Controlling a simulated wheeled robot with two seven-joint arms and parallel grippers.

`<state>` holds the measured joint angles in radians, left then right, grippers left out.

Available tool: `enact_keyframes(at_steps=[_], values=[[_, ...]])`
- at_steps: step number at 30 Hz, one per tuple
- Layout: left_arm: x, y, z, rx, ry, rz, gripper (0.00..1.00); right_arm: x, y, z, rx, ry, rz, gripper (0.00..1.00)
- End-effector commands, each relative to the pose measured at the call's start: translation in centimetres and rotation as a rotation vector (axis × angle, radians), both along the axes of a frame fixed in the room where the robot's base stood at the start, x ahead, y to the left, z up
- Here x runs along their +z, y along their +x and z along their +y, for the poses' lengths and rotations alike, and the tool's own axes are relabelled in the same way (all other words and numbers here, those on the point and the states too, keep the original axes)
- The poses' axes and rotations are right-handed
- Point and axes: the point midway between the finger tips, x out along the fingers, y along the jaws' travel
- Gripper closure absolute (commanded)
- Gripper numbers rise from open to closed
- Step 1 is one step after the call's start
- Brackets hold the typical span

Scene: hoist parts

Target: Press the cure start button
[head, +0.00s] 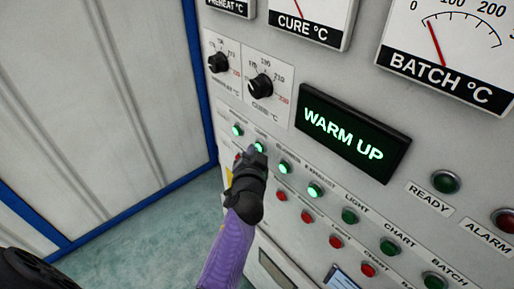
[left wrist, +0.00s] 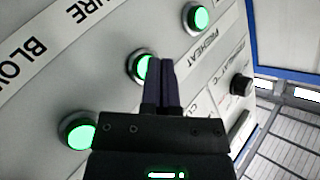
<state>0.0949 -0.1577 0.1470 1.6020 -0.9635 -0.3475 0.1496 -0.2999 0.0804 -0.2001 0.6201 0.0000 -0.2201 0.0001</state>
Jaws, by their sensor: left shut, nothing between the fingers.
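The cure start button is the second lit green button (head: 260,147) in the upper row of the control panel. In the left wrist view it is the middle lit green button (left wrist: 138,66), with its right side hidden behind my fingers. My left gripper (head: 259,151) is shut and empty, its fingertips at this button. In the left wrist view the closed fingers (left wrist: 160,62) overlap the button's face; I cannot tell whether they touch it. My right gripper is not in view.
Lit green preheat (left wrist: 200,18) and blower (left wrist: 78,132) buttons flank the cure button. A row of red buttons (head: 306,216) runs below. A display (head: 353,133) reads WARM UP. Two dials, including the cure dial (head: 260,86), sit above. A blue-edged wall (head: 90,110) stands left.

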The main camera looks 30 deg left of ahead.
Motion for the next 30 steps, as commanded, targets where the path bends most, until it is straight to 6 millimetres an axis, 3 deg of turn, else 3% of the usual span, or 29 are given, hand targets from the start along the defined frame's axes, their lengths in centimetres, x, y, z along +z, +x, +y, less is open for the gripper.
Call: enact_keyframes(at_steps=[22,30], values=[[-0.1,-1.9,0.3,-0.002,-0.011,0.002,1.00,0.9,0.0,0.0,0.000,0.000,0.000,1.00],[0.1,-4.3,1.3,0.000,-0.011,0.002,1.00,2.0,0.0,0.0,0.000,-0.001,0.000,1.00]])
